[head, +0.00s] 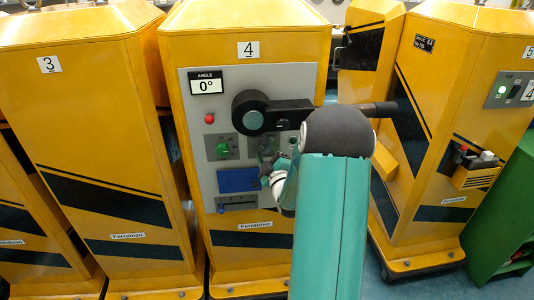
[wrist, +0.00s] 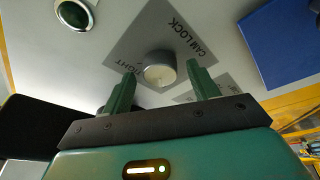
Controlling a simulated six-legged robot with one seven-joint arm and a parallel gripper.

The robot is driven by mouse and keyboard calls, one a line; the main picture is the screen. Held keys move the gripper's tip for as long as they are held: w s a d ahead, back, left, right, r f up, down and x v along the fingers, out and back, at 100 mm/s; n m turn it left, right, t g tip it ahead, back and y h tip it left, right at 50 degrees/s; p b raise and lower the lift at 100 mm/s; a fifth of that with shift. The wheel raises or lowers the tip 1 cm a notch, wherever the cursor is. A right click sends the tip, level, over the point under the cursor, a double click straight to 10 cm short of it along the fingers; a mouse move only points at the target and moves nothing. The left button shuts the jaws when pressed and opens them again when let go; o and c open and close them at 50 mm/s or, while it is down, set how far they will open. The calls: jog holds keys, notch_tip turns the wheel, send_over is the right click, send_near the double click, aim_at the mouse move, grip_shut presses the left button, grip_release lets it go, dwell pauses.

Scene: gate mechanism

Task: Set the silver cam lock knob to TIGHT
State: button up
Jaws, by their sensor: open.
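The silver cam lock knob (wrist: 159,68) shows in the wrist view as a round knob on a dark grey diamond plate (wrist: 150,32). The plate reads CAM LOCK, with TIGHT partly visible at the lower left. My gripper (wrist: 161,80) has two green fingers, apart, one on each side of the knob in the picture; no contact is visible. In the head view my gripper (head: 266,172) is in front of the panel on cabinet 4, and my arm hides part of the panel. The knob's pointer setting cannot be read.
A black lever (head: 290,112) extends right above my gripper. Yellow cabinets stand on both sides.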

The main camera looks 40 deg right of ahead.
jog(key=c, duration=1)
jog(key=shift+m, duration=0.4)
jog(key=m+h, duration=0.2)
jog(key=m, duration=0.2)
jog(key=shift+a+f, duration=0.1)
jog(key=m+h, duration=0.1)
jog(key=m, duration=0.2)
jog(key=m+g+h, duration=0.1)
jog(key=m, duration=0.3)
jog(key=shift+w+a+m+h, duration=0.1)
jog(key=shift+w+m+h, duration=0.05)
jog(key=shift+m+h, duration=0.15)
jog(key=m+g+h, duration=0.1)
jog(key=m, duration=0.2)
jog(key=m+g+h, duration=0.1)
jog(key=m, duration=0.2)
jog(key=shift+a, duration=0.1)
jog(key=shift+w+a+m+g+h, duration=0.15)
jog(key=shift+m+g, duration=0.35)
jog(key=shift+m, duration=0.75)
jog(key=shift+s+d+m+g+h, duration=0.1)
jog(key=shift+m+g+h, duration=0.3)
jog(key=shift+m, duration=0.85)
